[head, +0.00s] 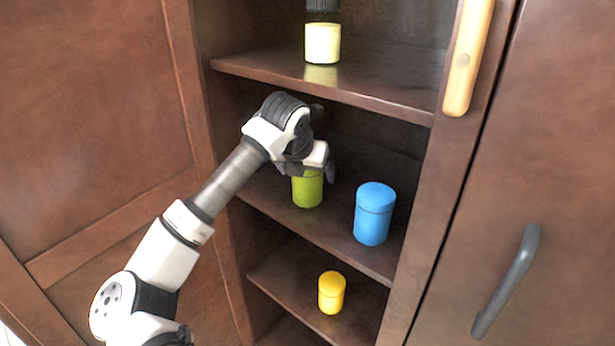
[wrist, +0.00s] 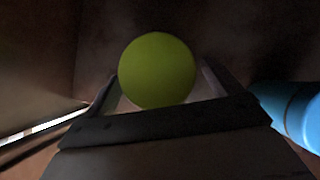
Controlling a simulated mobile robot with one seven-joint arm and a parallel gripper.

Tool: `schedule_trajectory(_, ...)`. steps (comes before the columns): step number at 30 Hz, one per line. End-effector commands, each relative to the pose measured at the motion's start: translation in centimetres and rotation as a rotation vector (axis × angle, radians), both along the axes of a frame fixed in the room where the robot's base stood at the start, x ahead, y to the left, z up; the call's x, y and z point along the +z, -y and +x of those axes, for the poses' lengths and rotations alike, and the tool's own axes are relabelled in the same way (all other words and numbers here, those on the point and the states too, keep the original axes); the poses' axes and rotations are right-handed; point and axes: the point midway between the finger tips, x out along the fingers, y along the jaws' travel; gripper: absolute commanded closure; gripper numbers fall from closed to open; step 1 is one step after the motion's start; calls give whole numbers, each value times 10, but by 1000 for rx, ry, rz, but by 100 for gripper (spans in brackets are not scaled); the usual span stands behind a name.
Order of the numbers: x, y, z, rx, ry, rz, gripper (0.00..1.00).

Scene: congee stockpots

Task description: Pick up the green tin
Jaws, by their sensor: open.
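The green tin (head: 307,190) stands upright on the middle shelf of the cabinet in the head view. My gripper (head: 318,172) is at its upper part and hides its top. In the wrist view the round green end of the tin (wrist: 157,70) shows between the two fingers of my gripper (wrist: 158,88). The fingers are apart, one on each side of the tin. I cannot tell whether either finger touches it.
A blue tin (head: 374,213) stands on the same shelf to the right, close to my gripper; it also shows in the wrist view (wrist: 295,112). A yellow tin (head: 331,292) is on the shelf below. A dark-capped jar (head: 322,42) stands on the upper shelf (head: 370,92), above my arm.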

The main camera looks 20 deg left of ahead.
Motion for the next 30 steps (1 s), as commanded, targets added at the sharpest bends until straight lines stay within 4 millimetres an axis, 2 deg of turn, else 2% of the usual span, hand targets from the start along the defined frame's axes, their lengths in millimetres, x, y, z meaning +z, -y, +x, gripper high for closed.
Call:
schedule_trajectory(3,2,0,18,-1,-1,-2,9)
schedule_trajectory(7,-8,-1,21,0,-1,-2,9)
schedule_trajectory(14,-10,-1,21,0,0,0,9)
schedule_trajectory(27,-10,-1,21,-1,0,-1,66)
schedule_trajectory(30,-9,-1,21,0,2,0,66)
